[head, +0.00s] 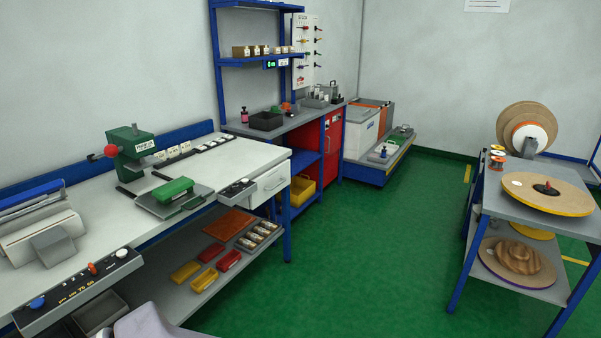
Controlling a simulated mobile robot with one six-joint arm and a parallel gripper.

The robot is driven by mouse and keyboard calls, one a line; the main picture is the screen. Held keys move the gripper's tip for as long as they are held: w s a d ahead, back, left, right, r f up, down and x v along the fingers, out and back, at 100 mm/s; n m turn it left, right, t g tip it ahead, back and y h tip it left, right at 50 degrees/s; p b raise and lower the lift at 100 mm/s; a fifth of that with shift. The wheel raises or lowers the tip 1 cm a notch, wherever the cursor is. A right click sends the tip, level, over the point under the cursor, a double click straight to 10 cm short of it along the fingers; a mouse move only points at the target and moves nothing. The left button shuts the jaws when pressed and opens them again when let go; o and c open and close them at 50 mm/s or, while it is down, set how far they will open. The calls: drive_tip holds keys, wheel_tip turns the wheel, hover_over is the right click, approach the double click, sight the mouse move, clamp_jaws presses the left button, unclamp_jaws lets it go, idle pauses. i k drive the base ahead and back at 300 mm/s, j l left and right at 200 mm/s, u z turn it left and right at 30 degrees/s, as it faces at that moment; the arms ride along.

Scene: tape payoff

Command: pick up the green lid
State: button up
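The green lid (173,189) is a small flat green block lying on top of a low grey device (172,205) on the white workbench at left. A thin handle or bracket shows at the device's front right. Nothing touches the lid from above. My gripper is not in view, so its state and its place relative to the lid are hidden.
A green press with a red knob (131,146) stands just behind the lid on the white workbench (100,209). A control box with knobs (78,290) runs along the front left edge. The green floor (340,250) is clear between the bench and the reel cart (508,203).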

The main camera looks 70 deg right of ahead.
sight(168, 190)
drive_tip(key=z, duration=1.4)
drive_tip(key=i+j, duration=0.1)
drive_tip(key=i, duration=0.4)
drive_tip(key=i+j+z, duration=0.1)
drive_tip(key=i, duration=0.4)
drive_tip(key=i+j+z, duration=0.1)
drive_tip(key=i, duration=0.4)
drive_tip(key=i+j, duration=0.3)
drive_tip(key=i, duration=0.2)
